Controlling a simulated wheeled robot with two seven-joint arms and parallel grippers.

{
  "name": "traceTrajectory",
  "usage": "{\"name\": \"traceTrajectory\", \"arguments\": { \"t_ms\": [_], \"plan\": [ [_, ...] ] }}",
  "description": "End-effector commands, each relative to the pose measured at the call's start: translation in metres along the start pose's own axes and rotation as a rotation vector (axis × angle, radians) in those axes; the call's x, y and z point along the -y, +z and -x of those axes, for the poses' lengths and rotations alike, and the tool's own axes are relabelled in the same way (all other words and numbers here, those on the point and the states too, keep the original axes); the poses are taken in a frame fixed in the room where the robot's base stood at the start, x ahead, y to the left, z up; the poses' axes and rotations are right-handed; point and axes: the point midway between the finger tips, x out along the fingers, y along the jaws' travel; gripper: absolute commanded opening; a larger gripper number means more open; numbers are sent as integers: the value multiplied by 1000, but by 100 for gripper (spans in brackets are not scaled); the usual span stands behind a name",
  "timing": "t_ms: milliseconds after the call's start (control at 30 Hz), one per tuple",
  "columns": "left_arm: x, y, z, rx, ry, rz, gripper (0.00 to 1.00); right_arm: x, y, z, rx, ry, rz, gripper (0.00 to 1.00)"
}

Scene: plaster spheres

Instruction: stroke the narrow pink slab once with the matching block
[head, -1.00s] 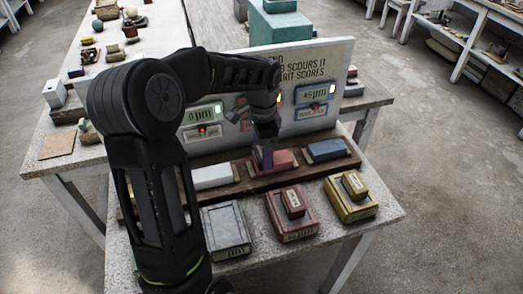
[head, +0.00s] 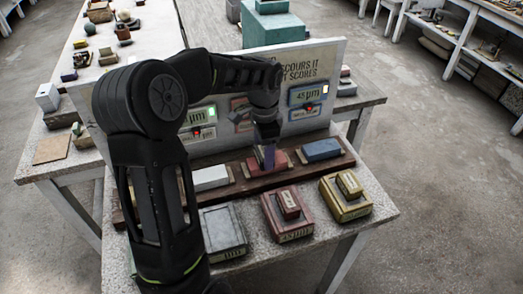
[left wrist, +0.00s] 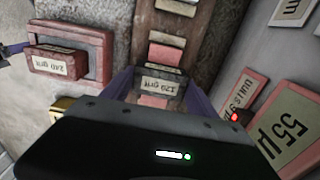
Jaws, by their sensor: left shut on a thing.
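The narrow pink slab (head: 281,159) sits in the middle of the dark wooden rail, between a white slab and a blue one. My left gripper (head: 267,156) is above it, pointing down. In the left wrist view its purple fingers (left wrist: 160,92) are shut on a small grey-looking block (left wrist: 160,85) labelled 120 GRIT. Pink slab surface (left wrist: 167,54) shows beyond the block and on its near side. The block is at or just over the slab; contact cannot be told. My right gripper is not in view.
In front stand a grey box (head: 223,240) with a bare top, a red box (head: 276,220) with a small block on it, and a yellow box (head: 343,207) with another. Behind the rail rises a sign panel (head: 325,60) with lit displays. My left arm hides part of it.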

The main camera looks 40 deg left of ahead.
Motion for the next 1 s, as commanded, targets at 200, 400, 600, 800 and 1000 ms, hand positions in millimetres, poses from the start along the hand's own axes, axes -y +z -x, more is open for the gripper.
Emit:
{"name": "traceTrajectory", "arguments": {
  "t_ms": [200, 400, 600, 800, 1000],
  "plan": [
    [0, 0, -1, 0, 2, 0, 30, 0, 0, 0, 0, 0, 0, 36],
    [-1, -6, -1, 0, 2, -1, 30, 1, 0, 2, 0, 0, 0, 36],
    [0, -10, -1, 0, 1, -1, 30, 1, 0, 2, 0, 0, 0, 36],
    [0, -10, -1, 0, 1, 0, 30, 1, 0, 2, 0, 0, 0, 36],
    [0, -14, 0, 0, 1, -2, 30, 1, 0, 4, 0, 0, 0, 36]
  ]
}}
